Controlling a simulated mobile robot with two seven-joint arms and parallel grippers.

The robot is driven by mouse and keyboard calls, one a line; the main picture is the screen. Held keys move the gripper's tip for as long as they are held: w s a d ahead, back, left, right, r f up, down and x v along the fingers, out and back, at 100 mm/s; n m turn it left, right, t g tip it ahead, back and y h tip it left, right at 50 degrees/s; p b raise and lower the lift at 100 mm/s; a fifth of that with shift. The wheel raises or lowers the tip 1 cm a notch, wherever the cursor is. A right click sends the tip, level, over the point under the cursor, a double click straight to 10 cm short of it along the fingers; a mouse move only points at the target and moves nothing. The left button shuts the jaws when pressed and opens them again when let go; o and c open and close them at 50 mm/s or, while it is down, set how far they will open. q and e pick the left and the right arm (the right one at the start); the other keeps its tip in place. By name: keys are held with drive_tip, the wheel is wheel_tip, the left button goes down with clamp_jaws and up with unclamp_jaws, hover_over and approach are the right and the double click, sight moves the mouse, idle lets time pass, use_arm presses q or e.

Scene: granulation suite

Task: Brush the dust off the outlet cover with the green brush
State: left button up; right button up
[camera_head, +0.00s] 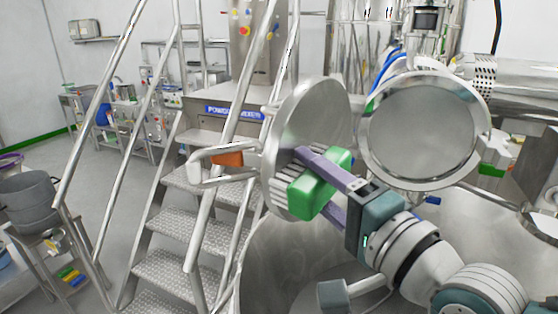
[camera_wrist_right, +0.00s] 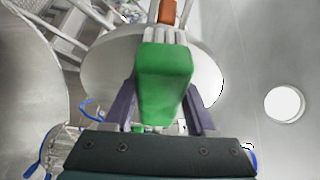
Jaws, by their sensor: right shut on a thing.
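The outlet cover (camera_head: 312,112) is a round, shiny metal disc standing swung open in the middle of the head view; it also shows behind the brush in the wrist view (camera_wrist_right: 106,70). My right gripper (camera_head: 318,184) is shut on the green brush (camera_head: 308,197), its purple fingers on either side of the block. In the wrist view, the brush (camera_wrist_right: 165,88) points away from me, pale bristles toward the disc. The bristles are at the disc's lower face; I cannot tell whether they touch. No dust can be made out. My left gripper is not in view.
A round metal opening with a grey mesh-like face (camera_head: 422,132) is right of the cover. Metal steps with handrails (camera_head: 180,222) stand left. A bent pipe handle with an orange part (camera_head: 228,159) is beside the cover.

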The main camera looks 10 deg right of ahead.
sight(350, 162)
drive_tip(key=shift+s+a+r+p, duration=0.1)
drive_tip(key=shift+a+r+p, duration=0.15)
drive_tip(key=shift+r+p, duration=0.4)
drive_tip(key=shift+w+d+b, duration=0.3)
drive_tip(key=shift+d+b, duration=0.05)
drive_tip(key=shift+b, duration=0.2)
drive_tip(key=shift+w+d+f+b, duration=0.1)
drive_tip(key=shift+w+d+b, duration=0.45)
drive_tip(key=shift+d+b, duration=0.15)
drive_tip(key=shift+w+d, duration=0.5)
drive_tip(key=shift+d, duration=0.15)
drive_tip(key=shift+s+d, duration=0.1)
drive_tip(key=s+d+p, duration=0.1)
drive_tip(key=s+d, duration=0.2)
drive_tip(key=shift+s, duration=0.25)
drive_tip(key=shift+s+d, duration=0.4)
drive_tip(key=shift+s, duration=0.05)
